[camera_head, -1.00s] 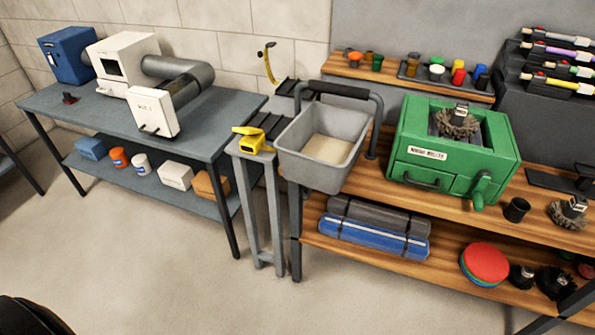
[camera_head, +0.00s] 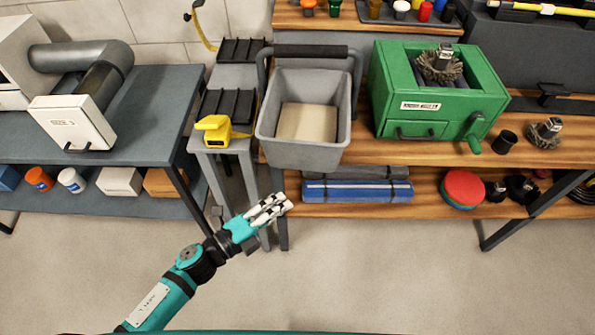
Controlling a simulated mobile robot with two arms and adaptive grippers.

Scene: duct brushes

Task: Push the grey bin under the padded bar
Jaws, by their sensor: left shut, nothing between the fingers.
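The grey bin (camera_head: 303,157) is an open box with a beige floor inside. It sits at the left end of the wooden bench, its front part overhanging the bench edge. The padded bar (camera_head: 309,51) is a black sleeve on a grey frame that stands at the bin's back edge; the bin's main body lies in front of it. My left gripper (camera_head: 278,207) is shut and empty, below and in front of the bin, apart from it, by the narrow stand's legs. My right gripper is not in view.
A yellow tool (camera_head: 218,130) sits on the narrow grey stand left of the bin. A green machine (camera_head: 436,92) stands on the bench (camera_head: 374,152) to the right. A grey table (camera_head: 140,125) is at left. The floor in front is clear.

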